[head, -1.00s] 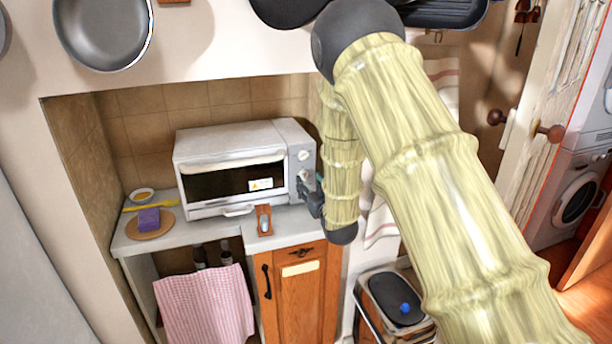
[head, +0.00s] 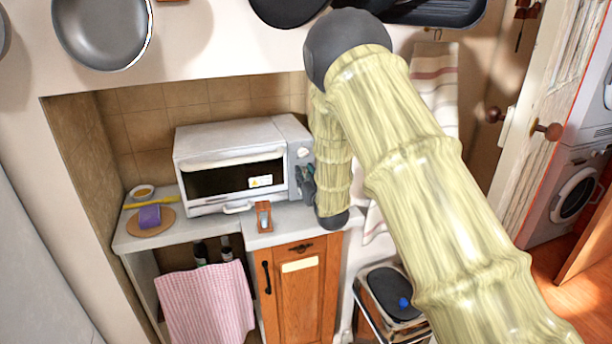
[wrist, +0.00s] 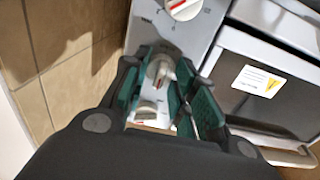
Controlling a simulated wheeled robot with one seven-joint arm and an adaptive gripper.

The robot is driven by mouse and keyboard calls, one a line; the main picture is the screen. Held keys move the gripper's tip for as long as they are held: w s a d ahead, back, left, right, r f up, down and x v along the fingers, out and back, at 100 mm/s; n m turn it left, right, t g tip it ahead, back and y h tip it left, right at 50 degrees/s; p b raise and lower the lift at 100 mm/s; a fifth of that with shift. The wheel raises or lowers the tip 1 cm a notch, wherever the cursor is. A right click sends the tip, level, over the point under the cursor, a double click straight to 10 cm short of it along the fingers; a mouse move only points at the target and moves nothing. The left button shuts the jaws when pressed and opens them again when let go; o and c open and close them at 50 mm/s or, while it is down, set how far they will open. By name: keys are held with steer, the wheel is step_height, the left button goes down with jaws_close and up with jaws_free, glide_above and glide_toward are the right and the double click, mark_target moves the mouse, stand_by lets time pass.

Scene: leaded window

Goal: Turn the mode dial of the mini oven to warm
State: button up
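The mini oven (head: 235,165) is a white box with a dark glass door, standing on the counter in the niche. Its control strip is on the right of the door. In the wrist view an upper dial (wrist: 184,8) with a red mark is clear of my gripper. A second dial (wrist: 160,72), also with a red mark, sits between the fingertips of my gripper (wrist: 168,65). Part of a lower knob (wrist: 147,110) shows behind the fingers. My gripper (head: 306,183) is open around the second dial; I cannot tell whether the fingers touch it. The dial labels are too small to read.
A small wooden-framed object (head: 264,217) stands at the counter's front edge below the oven. A purple block (head: 149,216) on a round board, a small bowl (head: 143,192) and a pink cloth (head: 205,308) are to the left. Pans hang above.

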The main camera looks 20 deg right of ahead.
steer(key=shift+m+b, duration=0.35)
steer(key=shift+m, duration=0.05)
steer(key=shift+d+f+m+b, duration=0.1)
steer(key=shift+d+m+b, duration=0.05)
steer(key=shift+m+b, duration=0.45)
steer(key=m+b, duration=0.6)
steer(key=m, duration=0.3)
steer(key=shift+m+b, duration=0.3)
steer(key=shift+b, duration=0.1)
steer(key=o, duration=1)
steer(key=shift+d, duration=0.1)
